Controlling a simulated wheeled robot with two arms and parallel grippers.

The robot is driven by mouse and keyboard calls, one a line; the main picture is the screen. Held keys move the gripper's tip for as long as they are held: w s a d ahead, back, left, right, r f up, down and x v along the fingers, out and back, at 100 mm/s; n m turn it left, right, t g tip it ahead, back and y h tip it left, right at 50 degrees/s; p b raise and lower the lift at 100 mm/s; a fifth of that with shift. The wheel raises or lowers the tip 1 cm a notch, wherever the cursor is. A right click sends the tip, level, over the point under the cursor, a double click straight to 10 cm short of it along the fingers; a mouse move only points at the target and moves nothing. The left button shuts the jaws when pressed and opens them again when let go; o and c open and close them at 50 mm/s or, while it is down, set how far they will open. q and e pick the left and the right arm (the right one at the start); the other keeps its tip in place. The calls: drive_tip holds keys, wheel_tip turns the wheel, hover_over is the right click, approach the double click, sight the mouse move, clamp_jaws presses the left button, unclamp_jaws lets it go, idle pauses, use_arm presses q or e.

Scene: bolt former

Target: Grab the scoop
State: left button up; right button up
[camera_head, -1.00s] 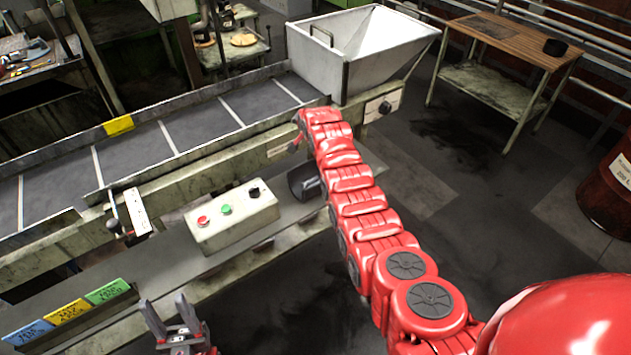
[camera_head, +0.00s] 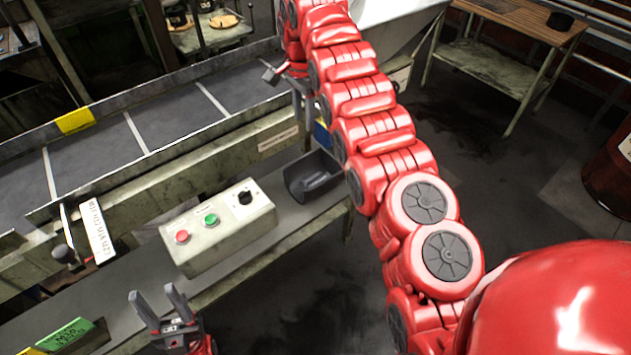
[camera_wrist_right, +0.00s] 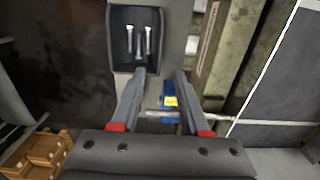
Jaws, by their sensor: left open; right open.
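The dark scoop-like container (camera_head: 315,178) lies on the lower ledge, right of the button box. In the right wrist view a dark open container (camera_wrist_right: 120,38), seemingly the same one, holds a few metal bolts (camera_wrist_right: 138,40). My right gripper (camera_head: 293,95) is open and empty above the ledge, behind the container in the head view. In the wrist view its fingertips (camera_wrist_right: 161,73) are spread just below the container's edge; contact is unclear. A blue part with a yellow label (camera_wrist_right: 170,106) shows between the fingers. My left gripper (camera_head: 153,293) is open and empty at the bottom.
A button box (camera_head: 218,228) stands on the ledge left of the container. The conveyor (camera_head: 175,120) runs behind it. A white hopper (camera_head: 395,30) is partly hidden by my right arm. A wooden-topped table (camera_head: 520,18) and red barrel (camera_head: 610,180) stand at right.

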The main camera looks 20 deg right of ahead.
sight(306, 157)
wheel_tip(306, 157, down, 10)
drive_tip(key=p, duration=0.3)
drive_tip(key=shift+w, duration=0.1)
drive_tip(key=shift+f+p, duration=0.45)
drive_tip(key=shift+p, duration=0.1)
drive_tip(key=f, duration=0.1)
drive_tip(key=f+p, duration=0.2)
drive_tip(key=shift+s+f, duration=0.2)
drive_tip(key=shift+s, duration=0.05)
drive_tip(key=shift+f, duration=0.65)
clamp_jaws()
